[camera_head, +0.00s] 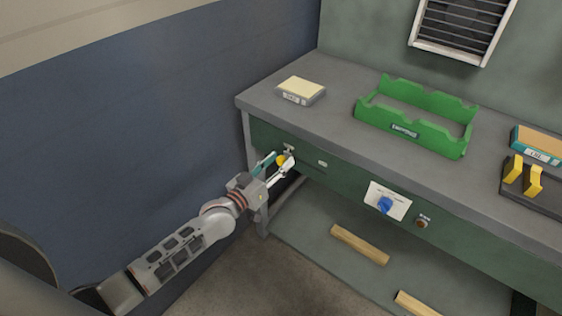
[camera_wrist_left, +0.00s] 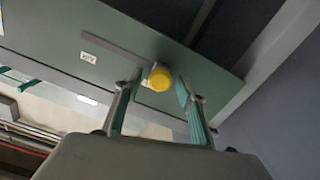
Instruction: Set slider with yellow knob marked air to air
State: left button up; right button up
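The yellow knob (camera_head: 282,160) of the slider is on the green front panel below the bench's left end. In the left wrist view gaps show between the knob and both fingers. My right gripper is not in view.
A blue rotary knob (camera_head: 385,204) on a white plate and a dark round button (camera_head: 421,223) are farther right on the panel. On the grey bench top are a green tray (camera_head: 430,145), a small box (camera_head: 301,91) and yellow handles (camera_head: 533,180). Wood pieces (camera_head: 360,245) lie below.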

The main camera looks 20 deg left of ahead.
aim_at(302, 159)
pick_arm(q)
jog(key=shift+w+d, duration=0.2)
jog(key=shift+w, duration=0.25)
grip_shut()
jog(key=shift+d, duration=0.1)
jog(key=d, duration=0.1)
jog(key=s+d+p, duration=0.1)
jog(key=d, duration=0.1)
jog(key=d+p, duration=0.1)
jog(key=shift+s+d+r, duration=0.35)
jog(key=shift+s, duration=0.05)
jog(key=d, duration=0.2)
jog(key=s+d+p, duration=0.1)
jog(key=d, duration=0.1)
jog(key=s+d+p, duration=0.1)
jog(key=d, duration=0.1)
jog(key=shift+s+d+f, duration=0.25)
jog(key=shift+d, duration=0.1)
jog(key=shift+f, duration=0.1)
jog(key=shift+d, duration=0.1)
